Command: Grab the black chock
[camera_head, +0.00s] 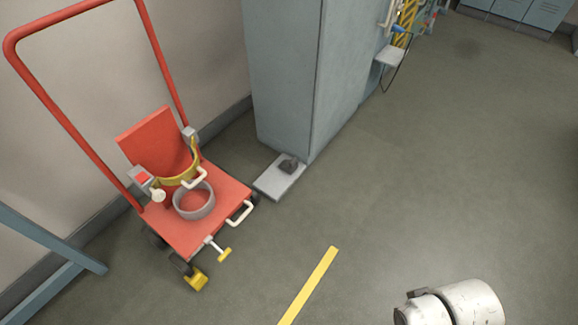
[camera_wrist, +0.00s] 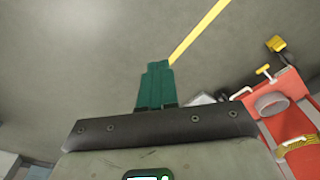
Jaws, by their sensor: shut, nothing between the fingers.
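The black chock (camera_head: 288,166) is a small dark block. It rests on a flat light-grey plate (camera_head: 272,182) on the floor, at the foot of the blue-grey cabinet, in the head view. My gripper (camera_wrist: 155,66) shows in the wrist view as green fingers pressed together, with nothing between them. The fingers point out over bare floor, apart from the chock. In the wrist view a pale patch beside my gripper may be the plate, and I cannot make out the chock there. In the head view only a white part of my arm shows at the bottom right.
A red trolley (camera_head: 230,187) with a grey ring (camera_head: 207,210) and a yellow hoop stands left of the plate. The tall blue-grey cabinet (camera_head: 285,75) rises right behind the plate. A yellow line (camera_head: 308,285) marks the floor. The floor at right is clear.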

